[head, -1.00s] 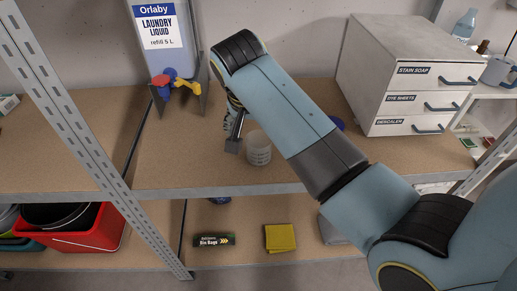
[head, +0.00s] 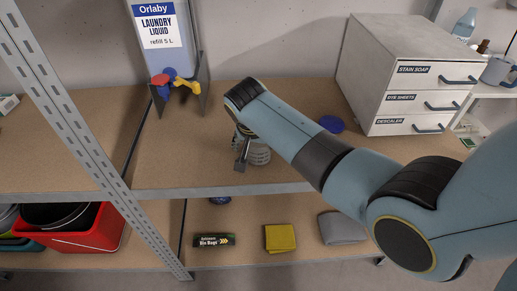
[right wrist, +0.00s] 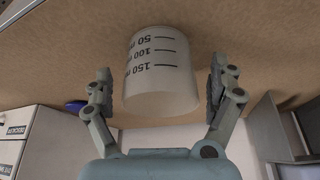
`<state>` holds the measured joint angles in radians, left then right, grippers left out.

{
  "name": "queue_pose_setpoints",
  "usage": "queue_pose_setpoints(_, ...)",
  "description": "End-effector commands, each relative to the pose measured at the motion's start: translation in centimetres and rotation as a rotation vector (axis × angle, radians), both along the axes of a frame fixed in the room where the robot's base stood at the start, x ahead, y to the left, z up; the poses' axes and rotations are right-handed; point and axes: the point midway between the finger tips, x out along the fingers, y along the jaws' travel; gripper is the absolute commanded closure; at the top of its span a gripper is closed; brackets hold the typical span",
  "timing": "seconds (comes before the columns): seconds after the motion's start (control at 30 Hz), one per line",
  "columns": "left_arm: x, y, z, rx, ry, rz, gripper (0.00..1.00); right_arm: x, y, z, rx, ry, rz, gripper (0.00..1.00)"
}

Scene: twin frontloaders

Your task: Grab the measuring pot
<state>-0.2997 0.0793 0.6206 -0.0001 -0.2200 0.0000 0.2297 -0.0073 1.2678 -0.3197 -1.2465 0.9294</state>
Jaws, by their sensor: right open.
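The measuring pot (head: 261,156) is a translucent whitish cup with dark graduation marks, standing on the wooden shelf near its front edge. In the head view my right gripper (head: 241,160) and forearm partly cover it. In the right wrist view the measuring pot (right wrist: 160,75) sits between the two open fingers of my right gripper (right wrist: 163,88). A gap shows on each side of the pot, so the fingers do not seem to touch it. My left gripper is not in view.
A laundry liquid container (head: 160,38) with a red, blue and yellow tap stands behind left. A white drawer unit (head: 385,75) stands at the right, with a blue round thing (head: 332,124) beside it. A metal upright (head: 85,135) rises at the left. The shelf's front edge (head: 225,190) is close.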

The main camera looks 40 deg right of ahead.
Motion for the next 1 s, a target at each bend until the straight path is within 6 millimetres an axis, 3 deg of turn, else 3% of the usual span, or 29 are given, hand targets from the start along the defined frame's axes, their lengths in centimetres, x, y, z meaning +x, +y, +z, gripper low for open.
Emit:
queue_pose_setpoints(0.07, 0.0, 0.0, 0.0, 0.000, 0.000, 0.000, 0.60, 0.0, 0.0, 0.0, 0.000, 0.000, 0.000, 0.12)
queue_pose_setpoints(0.47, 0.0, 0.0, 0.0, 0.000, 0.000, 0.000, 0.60, 0.0, 0.0, 0.0, 0.001, 0.001, 0.000, 0.64)
queue_pose_setpoints(0.83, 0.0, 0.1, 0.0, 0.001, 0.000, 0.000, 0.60, 0.0, 0.0, 0.1, 0.000, 0.000, 0.000, 0.65)
queue_pose_setpoints(1.0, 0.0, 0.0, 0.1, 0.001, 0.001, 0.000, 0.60, 0.1, 0.0, 1.2, 0.000, -0.002, -0.001, 0.65)
